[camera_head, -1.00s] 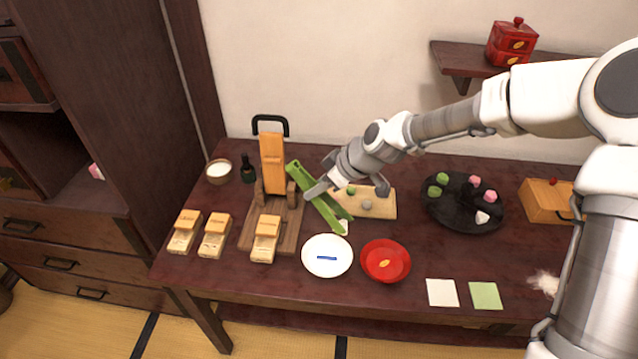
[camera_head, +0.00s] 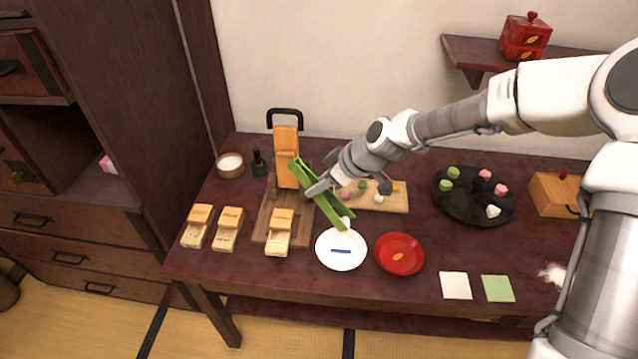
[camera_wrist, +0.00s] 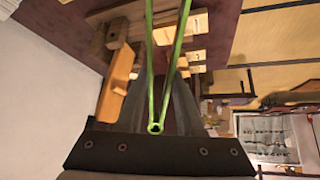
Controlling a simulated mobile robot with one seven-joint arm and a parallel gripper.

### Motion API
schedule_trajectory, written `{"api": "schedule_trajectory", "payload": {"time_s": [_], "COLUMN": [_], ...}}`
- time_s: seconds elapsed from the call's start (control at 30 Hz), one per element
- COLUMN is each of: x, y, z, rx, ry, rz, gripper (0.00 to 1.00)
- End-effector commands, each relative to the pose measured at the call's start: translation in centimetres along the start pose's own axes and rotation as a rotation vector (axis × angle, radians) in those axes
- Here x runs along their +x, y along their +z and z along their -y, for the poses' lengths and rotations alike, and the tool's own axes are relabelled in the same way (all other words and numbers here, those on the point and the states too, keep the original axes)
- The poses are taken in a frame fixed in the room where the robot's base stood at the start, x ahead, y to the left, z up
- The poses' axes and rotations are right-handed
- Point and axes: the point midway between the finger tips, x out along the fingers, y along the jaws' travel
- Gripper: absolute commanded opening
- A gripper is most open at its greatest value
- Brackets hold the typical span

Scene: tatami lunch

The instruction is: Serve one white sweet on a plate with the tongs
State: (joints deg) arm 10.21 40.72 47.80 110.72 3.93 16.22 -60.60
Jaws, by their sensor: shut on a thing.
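My gripper (camera_head: 318,188) is shut on the green tongs (camera_head: 328,203), which slant down to the right. The tongs also run between my fingers in the wrist view (camera_wrist: 165,75). A small white sweet (camera_head: 346,220) shows at the tong tips, just behind the far rim of the white plate (camera_head: 322,259). I cannot tell whether the tips grip it. The plate has a blue mark in its middle and no sweet on it. A wooden board (camera_head: 400,206) behind holds small sweets, among them a white one (camera_head: 378,198). My gripper partly hides the board.
A red bowl (camera_head: 399,255) stands right of the plate. A black round tray (camera_head: 465,214) with green, pink and white sweets lies farther right. Wooden blocks (camera_head: 228,230) and a wooden stand (camera_head: 264,212) are on the left. Two square papers (camera_head: 456,286) lie at the front right.

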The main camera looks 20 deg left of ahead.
Motion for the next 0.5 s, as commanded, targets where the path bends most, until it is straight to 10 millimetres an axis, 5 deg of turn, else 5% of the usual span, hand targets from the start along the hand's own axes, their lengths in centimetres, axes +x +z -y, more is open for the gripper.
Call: {"api": "schedule_trajectory", "payload": {"time_s": [0.5], "x": [4.0], "y": [3.0], "z": [0.1], "rx": [0.001], "ry": [-0.001], "rz": [0.000], "gripper": [0.00]}}
